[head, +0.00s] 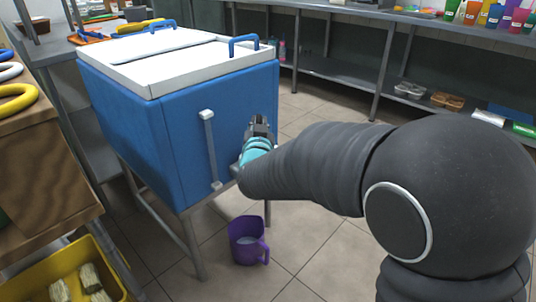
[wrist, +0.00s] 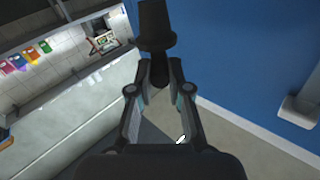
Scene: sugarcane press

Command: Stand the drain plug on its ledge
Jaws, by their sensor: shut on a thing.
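My gripper (wrist: 158,75) is shut on the drain plug (wrist: 157,28), a black, stepped, tapered piece that sticks out beyond the fingertips in the wrist view. In the head view my gripper (head: 260,128) is beside the right side of the blue cooler box (head: 170,140), and my arm hides part of it. I cannot make out the plug clearly there. The blue wall (wrist: 230,50) fills the right of the wrist view, apart from the plug. I cannot identify the ledge in either view.
A pale vertical bar (head: 211,150) is fixed to the cooler's front. A purple jug (head: 248,240) stands on the tiled floor below. A yellow crate (head: 85,270) is at lower left. Grey shelves (head: 335,72) with cups run along the back. The floor right of the cooler is open.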

